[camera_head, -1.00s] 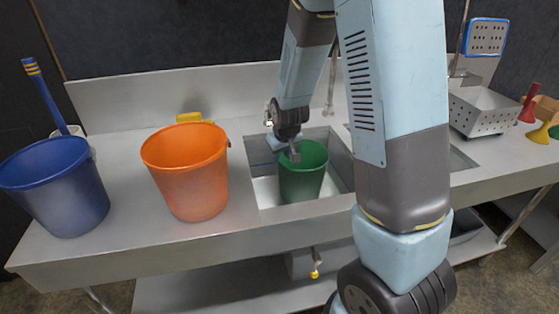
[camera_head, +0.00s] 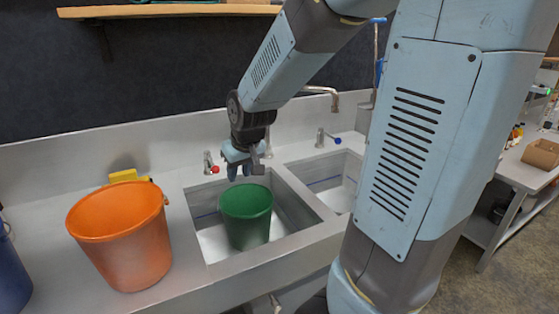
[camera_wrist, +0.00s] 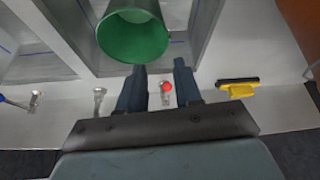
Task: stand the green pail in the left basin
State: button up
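The green pail (camera_head: 246,220) stands upright inside the left basin (camera_head: 295,212) of the steel sink, its rim near the counter level. In the wrist view the pail (camera_wrist: 133,38) shows its open, empty-looking mouth ahead of the fingers. My gripper (camera_head: 245,168) is just above and behind the pail's back rim. In the wrist view my gripper (camera_wrist: 160,70) has its two fingers apart with nothing held between them. The fingers appear clear of the pail.
An orange pail (camera_head: 122,240) stands on the counter left of the basin, with a yellow-handled tool (camera_head: 126,176) behind it. A blue pail (camera_head: 10,272) is at the left edge. Taps, one red-knobbed (camera_head: 211,165), stand behind the basins. The right basin (camera_head: 330,172) looks empty.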

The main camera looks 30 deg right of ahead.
jog(key=s+d+r+m, duration=0.1)
jog(key=s+r, duration=0.4)
jog(key=s, duration=0.4)
jog(key=s+d+r, duration=0.1)
jog(key=s+r, duration=0.5)
jog(key=s, duration=0.3)
jog(key=shift+s+d+r+m+t+h, duration=0.2)
jog(key=shift+s+d+m+t+h, duration=0.1)
jog(key=shift+m, duration=0.1)
jog(key=shift+d, duration=0.1)
